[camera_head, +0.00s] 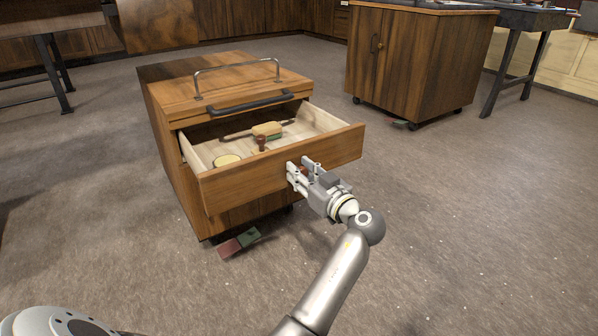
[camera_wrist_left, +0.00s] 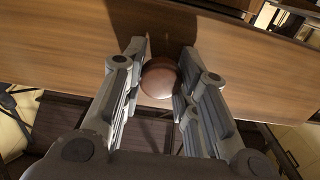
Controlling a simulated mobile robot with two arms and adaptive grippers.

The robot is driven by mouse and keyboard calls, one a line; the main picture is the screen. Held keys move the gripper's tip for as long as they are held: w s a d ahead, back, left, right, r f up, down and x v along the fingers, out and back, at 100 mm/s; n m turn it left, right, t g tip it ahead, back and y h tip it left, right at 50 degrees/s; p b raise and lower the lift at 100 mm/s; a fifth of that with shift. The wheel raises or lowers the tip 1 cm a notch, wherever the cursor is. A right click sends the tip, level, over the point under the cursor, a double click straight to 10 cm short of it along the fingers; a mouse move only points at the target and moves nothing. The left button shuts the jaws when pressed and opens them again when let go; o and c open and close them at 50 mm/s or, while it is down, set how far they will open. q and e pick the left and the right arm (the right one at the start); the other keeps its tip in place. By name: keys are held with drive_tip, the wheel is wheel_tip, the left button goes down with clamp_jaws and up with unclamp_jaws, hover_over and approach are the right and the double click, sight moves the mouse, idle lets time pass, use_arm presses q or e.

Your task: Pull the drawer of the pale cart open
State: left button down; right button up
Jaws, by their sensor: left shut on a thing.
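The wooden cart (camera_head: 168,140) stands in the middle of the head view. Its drawer (camera_head: 240,187) is pulled out, and the pale inside shows. My left gripper (camera_head: 298,171) is at the drawer's front face. In the left wrist view, a round brown knob (camera_wrist_left: 158,78) on the drawer front sits between the two fingers of the gripper (camera_wrist_left: 157,80), which is shut on it. In the head view the knob is mostly hidden by the fingers. My right gripper is not in view.
The drawer holds a wooden-handled roller (camera_head: 267,130), a small dark-red item (camera_head: 261,142) and a round yellowish item (camera_head: 227,160). A red and green block (camera_head: 239,243) lies at the cart's foot. Another wooden cabinet (camera_head: 415,60) stands behind right. The floor to the right is clear.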

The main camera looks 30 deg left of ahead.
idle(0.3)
use_arm(q)
drive_tip(key=c, duration=1.1)
unclamp_jaws()
drive_tip(key=shift+d, duration=0.1)
drive_tip(key=shift+r, duration=0.1)
wheel_tip(320, 180, up, 10)
drive_tip(key=shift+f, duration=0.1)
